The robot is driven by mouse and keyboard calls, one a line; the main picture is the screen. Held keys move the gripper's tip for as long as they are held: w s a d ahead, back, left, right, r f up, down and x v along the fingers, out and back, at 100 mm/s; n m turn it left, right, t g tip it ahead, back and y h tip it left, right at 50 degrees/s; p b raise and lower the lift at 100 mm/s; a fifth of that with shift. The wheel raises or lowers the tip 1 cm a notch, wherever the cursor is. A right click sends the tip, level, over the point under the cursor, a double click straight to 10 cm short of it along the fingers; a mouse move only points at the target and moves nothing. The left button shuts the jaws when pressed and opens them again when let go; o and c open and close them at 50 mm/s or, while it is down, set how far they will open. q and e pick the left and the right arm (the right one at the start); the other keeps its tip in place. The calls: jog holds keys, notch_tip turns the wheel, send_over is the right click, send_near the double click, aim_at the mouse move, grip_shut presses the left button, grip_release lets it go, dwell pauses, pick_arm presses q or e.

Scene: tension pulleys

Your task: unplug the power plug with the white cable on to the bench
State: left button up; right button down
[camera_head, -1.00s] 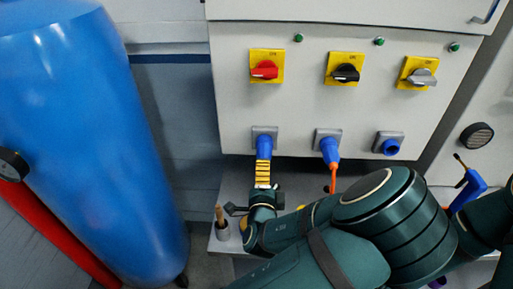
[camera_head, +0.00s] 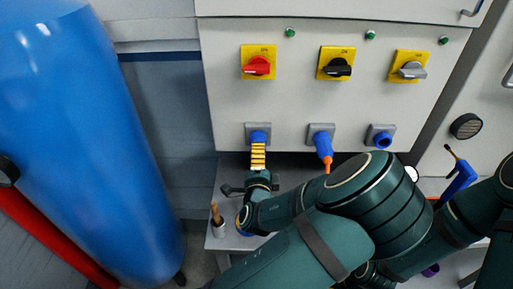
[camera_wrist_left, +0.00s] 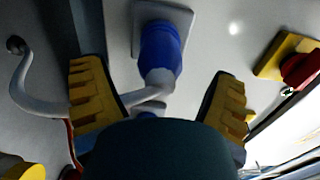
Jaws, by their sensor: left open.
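A blue power plug (camera_wrist_left: 160,55) sits in a grey socket plate under the red switch. Its white cable (camera_wrist_left: 30,100) bends off to the left in the left wrist view. In the head view the upper part of the plug (camera_head: 258,131) shows, and its cable is hidden. My left gripper (camera_head: 258,156) is just below and in front of this plug. In the left wrist view its two yellow-padded fingers (camera_wrist_left: 160,100) are open, one on each side of the plug's lower end and cable. The bench (camera_head: 225,182) lies below the panel. My right gripper is not in view.
A second blue plug with an orange cable (camera_head: 323,145) is in the middle socket, close to my arm. The right socket (camera_head: 380,139) has no cable. A holder with a wooden handle (camera_head: 217,223) stands on the bench. A blue tank (camera_head: 85,140) is at left.

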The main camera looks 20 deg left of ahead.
pick_arm(q)
jog(key=x, duration=0.4)
jog(key=shift+w+a, duration=0.1)
jog(key=shift+w, duration=0.25)
jog(key=shift+w+r, duration=0.1)
jog(key=shift+r, duration=0.2)
jog(key=shift+a+r, duration=0.1)
jog(key=shift+r, duration=0.05)
dwell(0.4)
jog(key=shift+b, duration=0.3)
jog(key=c, duration=1.4)
jog(key=shift+s+f, duration=0.3)
jog(key=shift+f, duration=0.05)
